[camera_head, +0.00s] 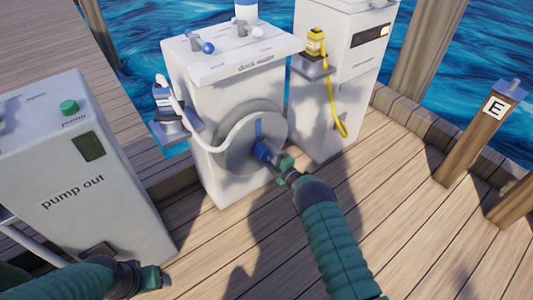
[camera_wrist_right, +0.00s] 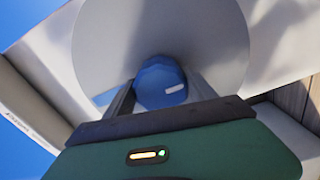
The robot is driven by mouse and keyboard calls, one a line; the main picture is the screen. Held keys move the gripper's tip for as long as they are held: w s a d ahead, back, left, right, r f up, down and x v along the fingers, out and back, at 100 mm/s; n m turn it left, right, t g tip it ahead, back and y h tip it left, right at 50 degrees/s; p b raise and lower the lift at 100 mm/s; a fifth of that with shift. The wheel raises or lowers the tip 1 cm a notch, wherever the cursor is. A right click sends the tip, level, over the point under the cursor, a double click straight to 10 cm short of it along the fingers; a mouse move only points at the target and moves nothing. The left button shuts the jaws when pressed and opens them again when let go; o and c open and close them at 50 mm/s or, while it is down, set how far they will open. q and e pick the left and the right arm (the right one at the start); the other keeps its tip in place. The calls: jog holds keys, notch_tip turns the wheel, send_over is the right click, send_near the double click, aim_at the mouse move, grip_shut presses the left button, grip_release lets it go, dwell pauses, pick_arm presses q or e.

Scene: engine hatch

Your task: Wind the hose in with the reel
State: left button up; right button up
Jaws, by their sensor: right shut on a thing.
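The hose reel (camera_head: 225,150) is a grey disc on the front of the white dock water cabinet (camera_head: 215,85). It also fills the middle of the right wrist view (camera_wrist_right: 110,50). My right gripper (camera_head: 272,157) is shut on the blue reel knob (camera_wrist_right: 160,82), low on the disc's right part. My left gripper (camera_head: 152,278) is at the bottom left, away from the reel; its fingers are too small to read.
A pump out cabinet (camera_head: 95,165) stands at the left, near my left arm. A white cabinet (camera_head: 345,60) with a yellow hose (camera_head: 337,108) stands to the right. A wooden post (camera_head: 478,135) marked E is farther right. Open planks lie in front; water lies behind.

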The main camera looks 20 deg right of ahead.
jog(key=shift+s+d+f, duration=0.15)
jog(key=shift+d+f, duration=0.05)
jog(key=shift+f, duration=0.2)
jog(key=o, duration=1.3)
jog(key=shift+o, duration=0.4)
jog(key=shift+r, duration=0.1)
jog(key=shift+r, duration=0.1)
jog(key=p+v, duration=0.2)
jog(key=v, duration=0.1)
jog(key=p+v, duration=0.1)
jog(key=v, duration=0.1)
jog(key=shift+s+r+p, duration=0.1)
jog(key=shift+r+p, duration=0.25)
jog(key=shift+p, duration=0.05)
jog(key=p, duration=0.4)
send_near(270, 154)
jog(key=v, duration=0.6)
jog(key=shift+a+f, duration=0.2)
jog(key=shift+f, duration=0.1)
jog(key=shift+r, duration=0.1)
